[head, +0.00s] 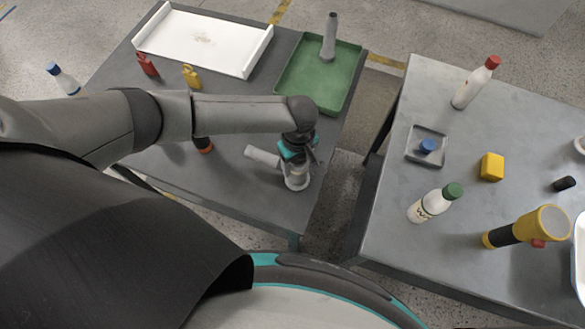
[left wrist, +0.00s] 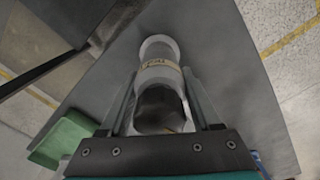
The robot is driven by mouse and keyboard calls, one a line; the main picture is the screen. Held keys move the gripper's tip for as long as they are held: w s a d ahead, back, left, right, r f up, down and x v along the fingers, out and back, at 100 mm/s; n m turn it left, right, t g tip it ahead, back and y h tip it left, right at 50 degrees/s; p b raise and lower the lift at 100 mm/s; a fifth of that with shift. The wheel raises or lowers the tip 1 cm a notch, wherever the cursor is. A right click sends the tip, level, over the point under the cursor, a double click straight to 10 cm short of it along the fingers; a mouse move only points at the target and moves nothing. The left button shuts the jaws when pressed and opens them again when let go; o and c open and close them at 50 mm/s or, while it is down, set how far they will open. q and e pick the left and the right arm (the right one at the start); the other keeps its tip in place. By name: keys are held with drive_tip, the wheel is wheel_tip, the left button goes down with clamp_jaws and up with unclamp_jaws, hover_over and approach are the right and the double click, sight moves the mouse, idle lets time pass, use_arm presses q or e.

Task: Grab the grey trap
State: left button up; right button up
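The grey trap (head: 297,181) is on the dark grey table, with a short pipe (head: 262,156) pointing left in the head view. My left gripper (head: 298,160) is right over it and hides its upper part. In the left wrist view the trap (left wrist: 160,75) lies between the two fingers of my left gripper (left wrist: 160,80), with a yellowish label and a dark round end. The fingers flank it closely; I cannot tell whether they press on it. My right gripper is not in view.
A green tray (head: 283,88) with a grey upright tube (head: 330,38) and a white tray (head: 200,61) lie at the back. Across a gap, the right table (head: 400,255) holds several bottles and a flashlight (head: 525,228).

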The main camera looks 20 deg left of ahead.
use_arm(q)
clamp_jaws()
idle(0.3)
